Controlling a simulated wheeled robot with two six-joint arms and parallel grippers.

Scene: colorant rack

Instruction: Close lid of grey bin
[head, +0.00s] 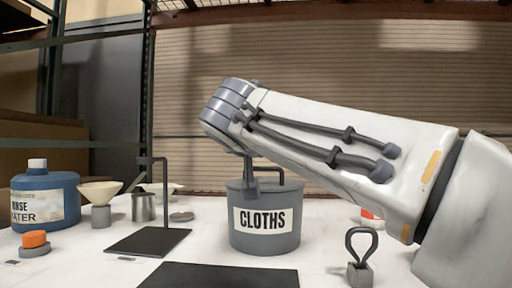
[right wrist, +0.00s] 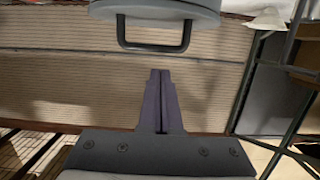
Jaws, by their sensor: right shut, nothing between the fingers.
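The grey bin (head: 265,240), labelled CLOTHS, stands upright on the white table in the middle of the head view. A dark handle (head: 290,170) shows at its top. In the right wrist view, a round grey lid (right wrist: 200,12) with a dark loop handle (right wrist: 153,47) is at the top edge. The arm hides part of the lid area, and I cannot tell how the lid sits on the rim. My left gripper is not in view.
A blue rinse water jug (head: 45,200), an orange-capped piece (head: 35,240), a funnel (head: 99,192) and a metal cup (head: 143,207) stand left. A black stand (head: 150,242) is left of the bin. A looped tool (head: 360,272) stands front right. A dark mat (head: 215,276) lies in front.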

